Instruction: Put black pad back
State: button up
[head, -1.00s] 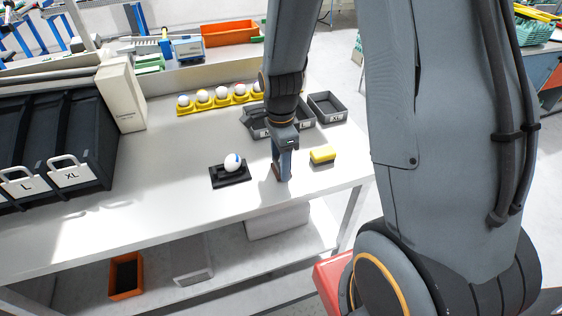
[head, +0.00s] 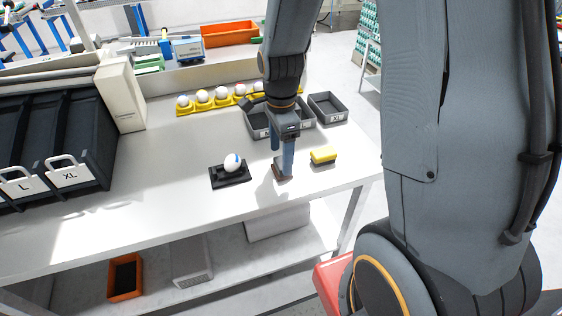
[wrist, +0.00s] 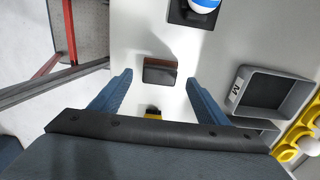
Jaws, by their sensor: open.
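The black pad (wrist: 158,72) is a small dark block with a brown side, lying on the white table in the wrist view. In the head view it shows only partly, as a small brownish piece (head: 282,177) below my fingers. My gripper (head: 285,166) points down above it, open and empty. In the wrist view the pad lies between the two blue fingertips of my gripper (wrist: 160,80), with space on both sides. I cannot tell the height gap exactly.
A black stand (head: 243,179) with a white and blue egg (head: 232,162) is left of the pad. A yellow sponge (head: 323,154) lies to the right. Grey bins (head: 327,107) and a yellow egg tray (head: 186,111) stand behind. The table's front edge is near.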

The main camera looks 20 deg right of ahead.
aim_at(281, 163)
notch_tip(281, 163, up, 8)
jog(key=b, duration=0.1)
jog(key=s+f+n+t, duration=0.1)
jog(key=s+f+n, duration=0.2)
jog(key=s+n, duration=0.6)
jog(key=n, duration=0.9)
jog(key=shift+s+f, duration=0.25)
jog(key=shift+c, duration=0.4)
